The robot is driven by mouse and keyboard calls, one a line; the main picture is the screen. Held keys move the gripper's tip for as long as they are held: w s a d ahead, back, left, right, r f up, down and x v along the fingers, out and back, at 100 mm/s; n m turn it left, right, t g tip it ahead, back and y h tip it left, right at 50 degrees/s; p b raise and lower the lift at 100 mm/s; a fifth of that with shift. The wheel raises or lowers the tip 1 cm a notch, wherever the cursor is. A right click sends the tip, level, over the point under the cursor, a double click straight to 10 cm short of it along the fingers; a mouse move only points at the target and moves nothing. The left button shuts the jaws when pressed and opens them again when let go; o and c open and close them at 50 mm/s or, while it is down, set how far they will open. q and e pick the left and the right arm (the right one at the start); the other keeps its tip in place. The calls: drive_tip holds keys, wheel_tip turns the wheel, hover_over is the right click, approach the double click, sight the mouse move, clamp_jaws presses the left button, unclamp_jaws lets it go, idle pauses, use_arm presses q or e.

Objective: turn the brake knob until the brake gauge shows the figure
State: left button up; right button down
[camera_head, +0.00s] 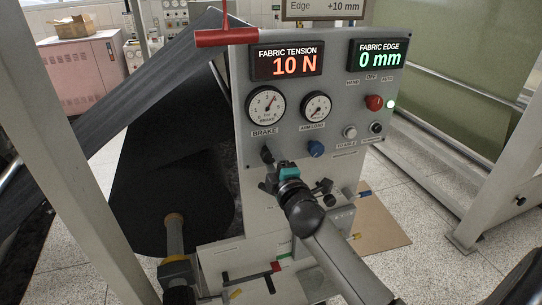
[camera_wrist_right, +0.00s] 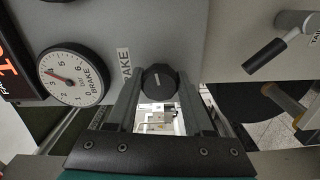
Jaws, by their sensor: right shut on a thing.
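The black brake knob (camera_head: 267,153) sits on the grey panel below the round white brake gauge (camera_head: 266,106). My right gripper (camera_head: 268,166) is at the knob. In the right wrist view the dark round knob (camera_wrist_right: 160,82) lies between the tips of the two fingers, which are shut on it. The gauge also shows in the wrist view (camera_wrist_right: 74,74), turned on its side. Its red needle points up and a little right of the top in the head view; the exact figure is too small to read surely. My left gripper is not in view.
Lit displays read fabric tension 10 N (camera_head: 287,62) and fabric edge 0 mm (camera_head: 377,56). A blue knob (camera_head: 316,149), a second gauge (camera_head: 316,107) and a red button (camera_head: 374,103) are close by. A sign (camera_head: 323,8) reading edge +10 mm is cut off above.

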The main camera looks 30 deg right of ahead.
drive_tip(key=shift+m, duration=0.3)
drive_tip(key=shift+c, duration=1.4)
unclamp_jaws()
drive_tip(key=shift+s+a+f, duration=0.1)
drive_tip(key=shift+s+a, duration=0.05)
drive_tip(key=shift+s, duration=0.45)
drive_tip(key=b+v, duration=0.2)
drive_tip(key=v, duration=1.2)
